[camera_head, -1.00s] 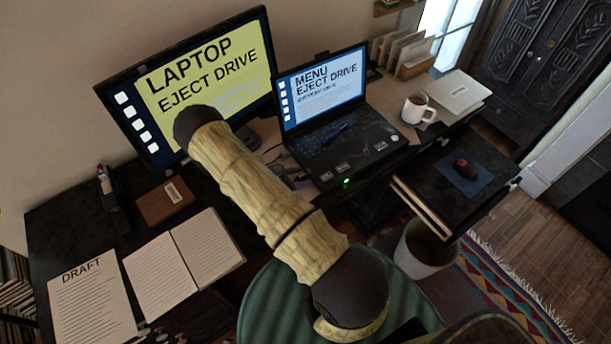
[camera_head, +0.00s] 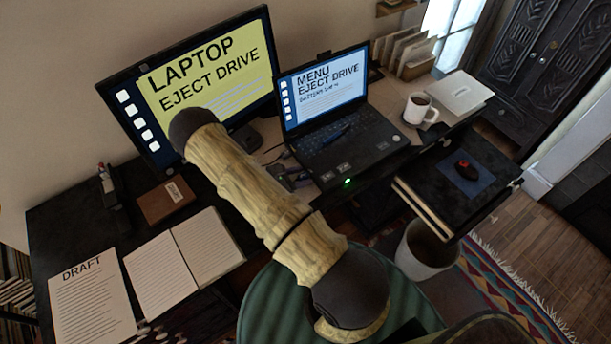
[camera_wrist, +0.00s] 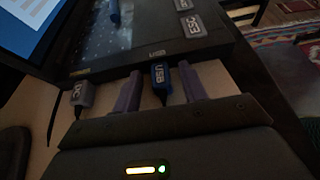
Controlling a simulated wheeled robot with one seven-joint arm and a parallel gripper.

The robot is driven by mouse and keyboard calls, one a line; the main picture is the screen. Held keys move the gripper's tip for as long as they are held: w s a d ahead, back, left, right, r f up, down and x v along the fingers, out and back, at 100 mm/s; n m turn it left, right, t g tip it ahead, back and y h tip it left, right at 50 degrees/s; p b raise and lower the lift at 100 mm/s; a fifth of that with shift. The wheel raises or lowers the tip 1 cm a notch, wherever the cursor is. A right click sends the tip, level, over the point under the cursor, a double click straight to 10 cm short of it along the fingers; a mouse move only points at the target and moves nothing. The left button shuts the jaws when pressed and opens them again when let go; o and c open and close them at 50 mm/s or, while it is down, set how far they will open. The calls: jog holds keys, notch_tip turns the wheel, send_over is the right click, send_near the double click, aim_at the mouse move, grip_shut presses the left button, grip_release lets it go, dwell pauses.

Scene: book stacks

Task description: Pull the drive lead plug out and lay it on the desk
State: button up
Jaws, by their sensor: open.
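In the wrist view a blue plug marked USB (camera_wrist: 160,82) sits at the front edge of the laptop (camera_wrist: 140,40), under a USB label, with a dark cable running back from it. It appears seated, though the socket itself is hard to see. My gripper (camera_wrist: 161,76) is open, with one purple finger on each side of this plug. No clear contact shows. In the head view the laptop (camera_head: 365,150) stands open on the desk (camera_head: 75,210); my arm hides most of my gripper and the plug there.
A grey plug (camera_wrist: 83,93) with its own cable is left of my gripper, close to the left finger. A pen (camera_head: 336,133) lies on the laptop. A mug (camera_head: 417,108) stands behind right. Notebook (camera_head: 180,250) and draft sheet (camera_head: 90,298) cover much of the front-left desk.

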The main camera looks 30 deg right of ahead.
aim_at(299, 179)
grip_shut()
jog(key=shift+w+a, duration=0.1)
jog(key=shift+a, duration=1.4)
jog(key=shift+a, duration=0.15)
jog(key=shift+a+b, duration=0.3)
jog(key=shift+a, duration=1)
jog(key=shift+a, duration=0.1)
